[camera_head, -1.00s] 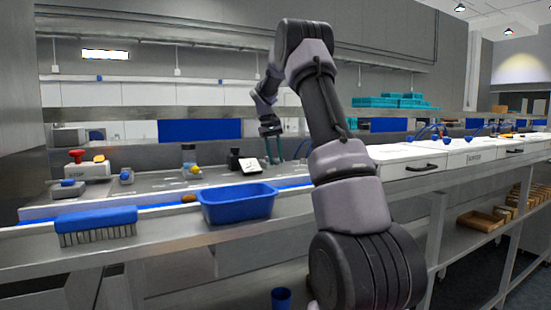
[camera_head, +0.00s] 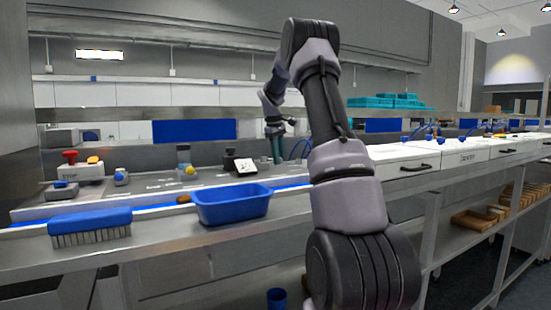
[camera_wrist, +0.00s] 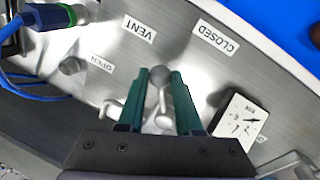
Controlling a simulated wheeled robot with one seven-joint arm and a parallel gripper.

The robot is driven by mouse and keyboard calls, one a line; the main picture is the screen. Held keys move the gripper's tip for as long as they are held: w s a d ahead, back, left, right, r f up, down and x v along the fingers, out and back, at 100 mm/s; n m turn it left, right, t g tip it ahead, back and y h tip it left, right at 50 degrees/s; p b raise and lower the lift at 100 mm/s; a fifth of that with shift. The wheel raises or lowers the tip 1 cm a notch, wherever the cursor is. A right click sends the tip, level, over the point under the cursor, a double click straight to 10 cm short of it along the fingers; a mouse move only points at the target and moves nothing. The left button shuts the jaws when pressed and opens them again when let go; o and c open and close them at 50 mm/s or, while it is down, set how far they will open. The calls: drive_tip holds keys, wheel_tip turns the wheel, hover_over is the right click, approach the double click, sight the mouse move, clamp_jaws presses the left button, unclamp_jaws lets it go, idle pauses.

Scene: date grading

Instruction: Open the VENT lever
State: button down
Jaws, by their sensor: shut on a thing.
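My gripper (camera_wrist: 157,73) has green fingers either side of a silver lever (camera_wrist: 160,92) with a round knob, and is shut on it. The lever stands on a metal panel under a VENT label (camera_wrist: 139,27). A CLOSED label (camera_wrist: 215,37) lies to its upper right and an OPEN label (camera_wrist: 102,64) to its left. The knob sits between these two labels. In the head view my gripper (camera_head: 276,158) points down at the back of the bench; the lever is too small to make out there.
A dial gauge (camera_wrist: 239,121) stands close right of my fingers. A connector with a blue cable (camera_wrist: 50,18) is at the upper left. In the head view, a blue tub (camera_head: 232,205), a brush (camera_head: 90,226) and a red stop button (camera_head: 70,157) are along the bench.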

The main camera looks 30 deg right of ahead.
drive_tip(key=n, duration=0.1)
drive_tip(key=w+d+n, duration=0.1)
drive_tip(key=n, duration=0.1)
drive_tip(key=shift+d+t, duration=0.25)
drive_tip(key=shift+t, duration=0.05)
drive_tip(key=w+n, duration=0.1)
drive_tip(key=w+d+n, duration=0.1)
drive_tip(key=n, duration=0.1)
drive_tip(key=shift+d+n+y, duration=0.1)
drive_tip(key=shift+n+y, duration=0.2)
drive_tip(key=shift+y, duration=0.1)
drive_tip(key=n, duration=0.1)
drive_tip(key=w+n, duration=0.1)
drive_tip(key=n, duration=0.1)
drive_tip(key=shift+w+d+t+y, duration=0.25)
drive_tip(key=shift+w+t+y, duration=0.05)
drive_tip(key=shift+w+n, duration=0.55)
drive_tip(key=shift+n, duration=0.35)
drive_tip(key=c, duration=0.6)
unclamp_jaws()
drive_tip(key=shift+r, duration=0.1)
drive_tip(key=r, duration=0.3)
drive_tip(key=s+r, duration=0.1)
drive_tip(key=r, duration=0.3)
drive_tip(key=s+r, duration=0.1)
drive_tip(key=r, duration=0.2)
drive_tip(key=shift+a+r, duration=0.15)
drive_tip(key=shift+r, duration=0.1)
